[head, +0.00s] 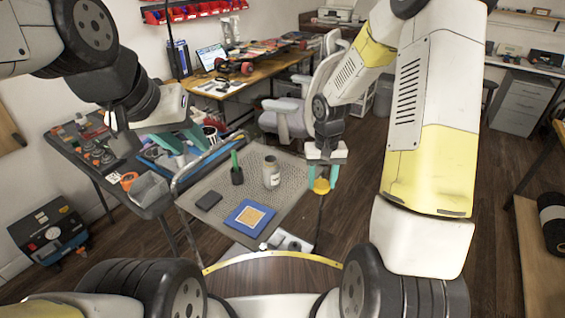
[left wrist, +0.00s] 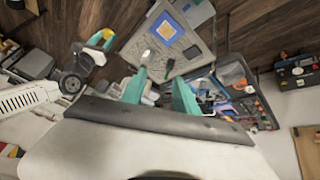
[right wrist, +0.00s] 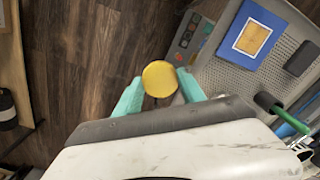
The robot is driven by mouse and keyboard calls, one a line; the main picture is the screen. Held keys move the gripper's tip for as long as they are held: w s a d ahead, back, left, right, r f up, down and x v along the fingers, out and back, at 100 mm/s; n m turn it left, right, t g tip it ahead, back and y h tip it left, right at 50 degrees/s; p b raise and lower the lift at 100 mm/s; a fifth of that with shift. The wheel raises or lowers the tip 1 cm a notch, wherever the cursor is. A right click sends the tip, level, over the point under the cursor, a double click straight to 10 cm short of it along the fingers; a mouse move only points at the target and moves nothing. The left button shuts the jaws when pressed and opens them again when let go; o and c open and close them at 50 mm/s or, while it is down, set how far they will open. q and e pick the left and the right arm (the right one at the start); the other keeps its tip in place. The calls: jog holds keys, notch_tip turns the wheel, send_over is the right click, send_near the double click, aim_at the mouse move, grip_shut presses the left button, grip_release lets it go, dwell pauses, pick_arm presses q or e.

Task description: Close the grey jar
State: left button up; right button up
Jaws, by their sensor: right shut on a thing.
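The grey jar (head: 270,172) stands upright on the mesh-topped cart at its far side. It also shows in the left wrist view (left wrist: 146,55), partly behind a finger. My right gripper (head: 324,178) is shut on a round yellow lid (head: 321,187), held in the air beyond the cart's right edge, apart from the jar. The lid's round face shows between the fingertips in the right wrist view (right wrist: 160,78). My left gripper (head: 182,140) is open and empty, up and to the left of the jar; its fingers are apart in the left wrist view (left wrist: 160,92).
A tool-covered side table (head: 150,212) stands left, and an office chair (head: 290,120) behind.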

jog(key=shift+d, duration=0.25)
pick_arm(q)
jog(key=shift+d, duration=0.25)
jog(key=shift+o, duration=0.2)
